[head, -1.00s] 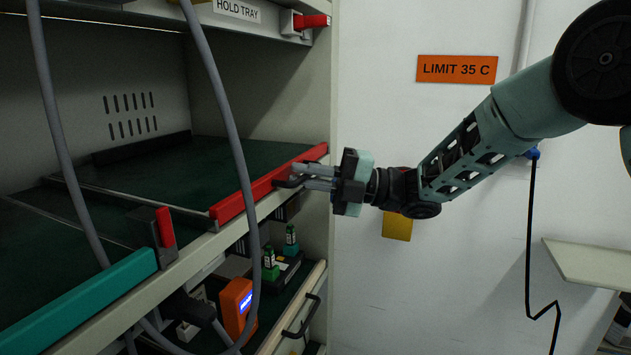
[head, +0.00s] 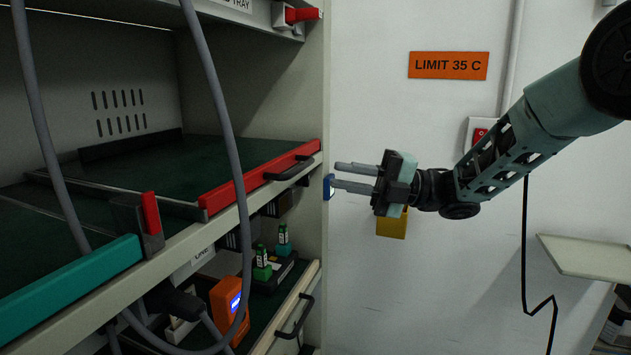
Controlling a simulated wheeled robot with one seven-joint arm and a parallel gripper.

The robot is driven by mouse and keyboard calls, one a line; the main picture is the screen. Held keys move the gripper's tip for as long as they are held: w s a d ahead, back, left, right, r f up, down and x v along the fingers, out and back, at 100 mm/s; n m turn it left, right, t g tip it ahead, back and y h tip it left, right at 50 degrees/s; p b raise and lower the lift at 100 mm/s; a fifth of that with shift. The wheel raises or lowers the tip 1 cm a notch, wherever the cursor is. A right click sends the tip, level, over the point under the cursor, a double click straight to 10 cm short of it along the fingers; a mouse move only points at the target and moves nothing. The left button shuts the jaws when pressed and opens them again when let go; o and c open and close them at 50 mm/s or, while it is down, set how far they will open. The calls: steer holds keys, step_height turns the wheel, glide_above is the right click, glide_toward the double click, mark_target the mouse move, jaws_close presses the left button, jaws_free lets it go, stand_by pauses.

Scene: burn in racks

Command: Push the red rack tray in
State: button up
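The red rack tray has a red front edge (head: 233,190) with a dark handle (head: 289,169) near its right end. Its dark green surface (head: 190,165) lies inside the rack, and the red front sits about along the shelf's front edge. My gripper (head: 336,176) is to the right of the handle, apart from it, in front of the white wall. Its two grey fingers point left with a gap between them and nothing in the gap.
A teal-fronted tray (head: 75,282) sits left of the red one, with a red-topped latch (head: 151,213) between them. Grey cables (head: 222,110) hang before the rack. Below are an orange device (head: 229,305) and a lower drawer handle (head: 296,317).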

steer(key=d+f+b, duration=0.1)
steer(key=d, duration=0.7)
steer(key=shift+w+d+f+b, duration=0.2)
steer(key=shift+d+f+b, duration=0.05)
steer(key=shift+b, duration=0.1)
steer(key=w+a+m+t+h, duration=0.3)
steer(key=a+m+t, duration=0.4)
steer(key=m+t, duration=0.15)
step_height(320, 180, down, 4)
steer(key=s+m+t+h, duration=0.3)
steer(key=m+h, duration=0.4)
steer(key=m, duration=0.3)
steer(key=s+d+f+m+g+h, duration=0.2)
steer(key=s+f+m+g+h, duration=0.1)
steer(key=s, duration=0.7)
steer(key=s+d+f+m+g+h, duration=0.3)
steer(key=s+f+m+g, duration=0.1)
steer(key=s, duration=0.7)
steer(key=s+d+f+m+g+h+p, duration=0.1)
steer(key=s+d+f+m+g+h, duration=0.1)
steer(key=s, duration=0.9)
step_height(320, 180, down, 4)
steer(key=shift+s+d+r+m+g+h, duration=0.3)
steer(key=shift+m+g+h, duration=0.45)
steer(key=shift+m, duration=0.4)
